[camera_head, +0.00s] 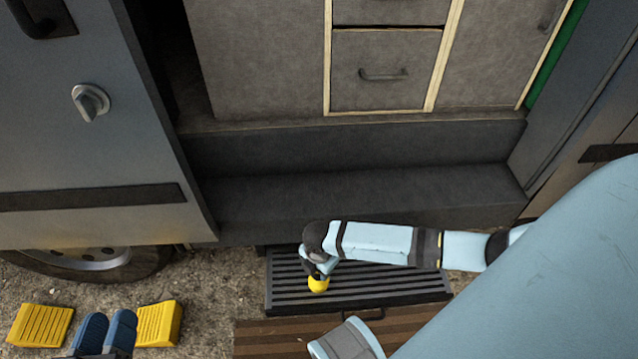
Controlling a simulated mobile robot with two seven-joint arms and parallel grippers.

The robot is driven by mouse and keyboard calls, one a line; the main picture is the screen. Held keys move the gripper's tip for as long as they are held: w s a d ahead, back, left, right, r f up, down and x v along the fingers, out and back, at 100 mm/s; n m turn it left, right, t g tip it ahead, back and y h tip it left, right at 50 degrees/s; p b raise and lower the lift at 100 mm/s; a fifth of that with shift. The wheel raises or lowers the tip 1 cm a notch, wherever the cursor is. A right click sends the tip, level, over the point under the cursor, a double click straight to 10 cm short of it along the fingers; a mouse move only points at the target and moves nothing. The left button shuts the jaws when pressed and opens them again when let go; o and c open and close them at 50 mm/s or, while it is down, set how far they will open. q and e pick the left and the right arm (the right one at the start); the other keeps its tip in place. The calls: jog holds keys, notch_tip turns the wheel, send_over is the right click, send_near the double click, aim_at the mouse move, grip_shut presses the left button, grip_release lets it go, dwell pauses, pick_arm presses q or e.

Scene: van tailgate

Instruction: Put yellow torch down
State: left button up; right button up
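The gripper and wrist hide most of the torch. I cannot tell whether its lower end touches the step.
The van's grey sill (370,195) and drawer front (385,70) rise behind the step. A brown slatted surface (270,338) lies in front. At lower left are two yellow blocks (40,325) (159,323) with a blue shoe-like pair (121,330) between them.

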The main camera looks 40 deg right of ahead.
jog(key=shift+f, duration=0.45)
pick_arm(q)
jog(key=shift+f, duration=0.25)
pick_arm(e)
jog(key=shift+r, duration=0.1)
jog(key=o, duration=1)
notch_tip(320, 180, up, 12)
jog(key=p, duration=0.5)
pick_arm(q)
notch_tip(320, 180, up, 8)
jog(key=t, duration=0.2)
jog(key=shift+s+a+f+n+t, duration=0.15)
jog(key=shift+a+n+t, duration=0.15)
jog(key=shift+n+t, duration=0.1)
